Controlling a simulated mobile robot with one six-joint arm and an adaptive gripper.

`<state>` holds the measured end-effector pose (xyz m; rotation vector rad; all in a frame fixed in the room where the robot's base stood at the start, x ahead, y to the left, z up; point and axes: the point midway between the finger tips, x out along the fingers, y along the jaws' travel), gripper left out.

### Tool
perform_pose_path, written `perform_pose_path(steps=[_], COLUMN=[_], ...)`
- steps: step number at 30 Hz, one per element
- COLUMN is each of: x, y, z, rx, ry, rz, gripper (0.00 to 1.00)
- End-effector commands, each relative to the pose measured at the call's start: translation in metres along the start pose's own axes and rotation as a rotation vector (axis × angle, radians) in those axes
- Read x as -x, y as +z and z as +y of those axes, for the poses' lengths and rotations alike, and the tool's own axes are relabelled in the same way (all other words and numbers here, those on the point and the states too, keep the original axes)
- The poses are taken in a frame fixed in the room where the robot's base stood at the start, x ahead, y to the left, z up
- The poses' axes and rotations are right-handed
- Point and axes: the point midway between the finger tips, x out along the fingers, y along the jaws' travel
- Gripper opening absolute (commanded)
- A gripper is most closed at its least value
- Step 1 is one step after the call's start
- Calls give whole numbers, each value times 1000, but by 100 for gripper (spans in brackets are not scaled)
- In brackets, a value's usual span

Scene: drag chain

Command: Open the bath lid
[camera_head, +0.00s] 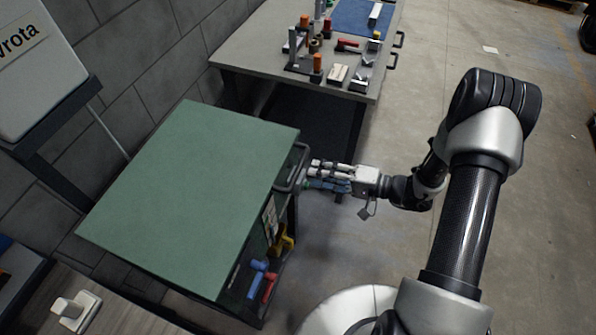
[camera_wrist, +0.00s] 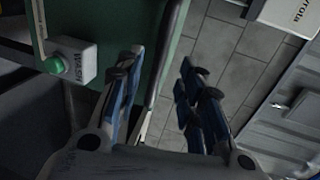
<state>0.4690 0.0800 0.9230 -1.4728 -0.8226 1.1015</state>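The bath has a large flat green lid (camera_head: 190,190) that lies closed in the head view. A dark bar handle (camera_head: 299,165) stands off its right edge. My gripper (camera_head: 312,174) is at this handle, coming from the right. In the wrist view my gripper (camera_wrist: 161,62) has its two blue and black fingers spread apart. The dark handle bar (camera_wrist: 166,50) runs between them in the picture, closer to the left finger. I cannot tell whether a finger touches it.
A grey box marked WASH with a green button (camera_wrist: 54,65) is beside the left finger. Blue, red and yellow items (camera_head: 262,280) sit below the lid's right side. A workbench (camera_head: 262,45) with tools stands behind. The floor at right is mostly clear.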

Motion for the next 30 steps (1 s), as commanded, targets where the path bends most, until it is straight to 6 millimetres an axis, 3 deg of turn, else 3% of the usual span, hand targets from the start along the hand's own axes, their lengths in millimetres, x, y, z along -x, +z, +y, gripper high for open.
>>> perform_pose_path(steps=[6,12,23,30], x=[-45,-66,-71,-70], y=[1,1,0,0], z=[1,0,0,0], rx=[1,0,-1,-1], ry=[0,0,0,0], rz=[-4,-2,0,0], gripper=[35,35,35,19])
